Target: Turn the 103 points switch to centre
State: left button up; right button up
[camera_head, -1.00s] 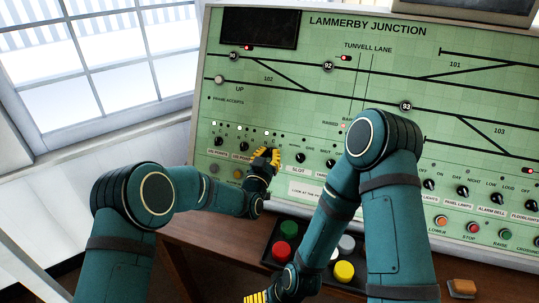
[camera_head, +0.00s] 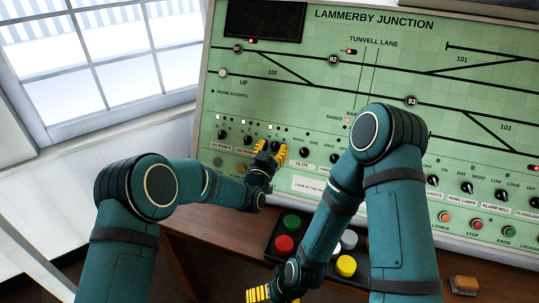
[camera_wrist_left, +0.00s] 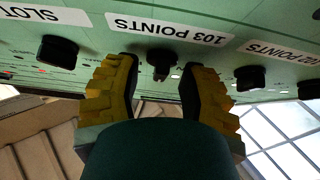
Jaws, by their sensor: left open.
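The black 103 points switch (camera_wrist_left: 161,58) is on the green panel, beside its upside-down "103 POINTS" label in the left wrist view. In the head view, the switch (camera_head: 273,146) shows small between the finger tips. My left gripper (camera_head: 271,151) is open at the panel. Its yellow fingers (camera_wrist_left: 160,80) stand on either side of the switch, with gaps visible. I cannot tell clearly where the switch points. My right gripper (camera_head: 258,294) is low at the bottom edge of the head view, partly cut off, away from the panel.
The 102 points switch (camera_wrist_left: 250,77) and the slot switch (camera_wrist_left: 58,50) flank the 103 switch closely. An orange-brown block (camera_head: 464,285) lies at right.

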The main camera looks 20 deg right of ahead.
pick_arm(q)
jog(key=v, duration=1.1)
jog(key=shift+s+a, duration=0.2)
jog(key=shift+s, duration=0.1)
